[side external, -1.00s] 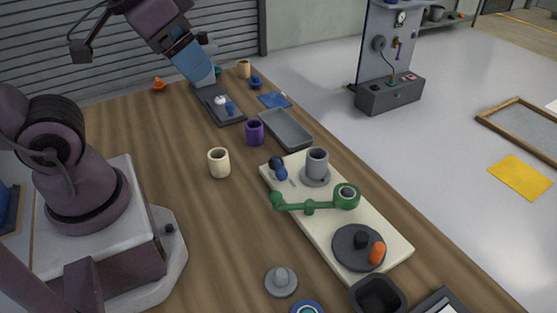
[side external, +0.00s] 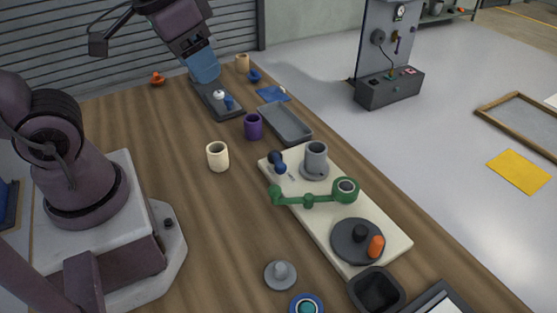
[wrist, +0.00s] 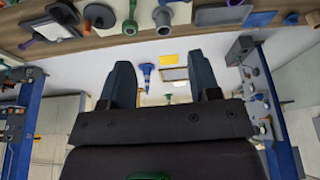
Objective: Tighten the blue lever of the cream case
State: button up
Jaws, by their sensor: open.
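The cream case (side external: 380,222) is a flat slab on the right half of the wooden bench in the side view. The blue lever (side external: 280,167), dark blue with a rounded knob, is at its far left corner. The case also carries a grey cylinder (side external: 316,155), a green jointed arm (side external: 309,200) and a dark disc (side external: 345,246) with an orange knob (side external: 376,246). My gripper (side external: 203,70) is high at the upper left, well away from the case, over the bench's far end. In the wrist view its two fingers (wrist: 162,72) are spread apart with nothing between them.
A cream cup (side external: 218,157), a purple cup (side external: 253,127) and a grey tray (side external: 286,125) stand beyond the case. A grey knob (side external: 281,274) and a black bin (side external: 376,290) are near the front. The left middle of the bench (side external: 150,140) is clear.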

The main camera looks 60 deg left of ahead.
jog(key=w+a+f+n+g+h, duration=0.1)
jog(key=w+a+f+n+g, duration=0.3)
jog(key=w+f, duration=0.45)
jog(key=n+g+h, duration=0.2)
jog(key=n+g, duration=0.2)
jog(key=n, duration=0.5)
send_near(280, 161)
jog(key=x, duration=1)
jog(key=shift+s+d+f, duration=0.15)
jog(key=shift+f, duration=0.15)
grip_shut()
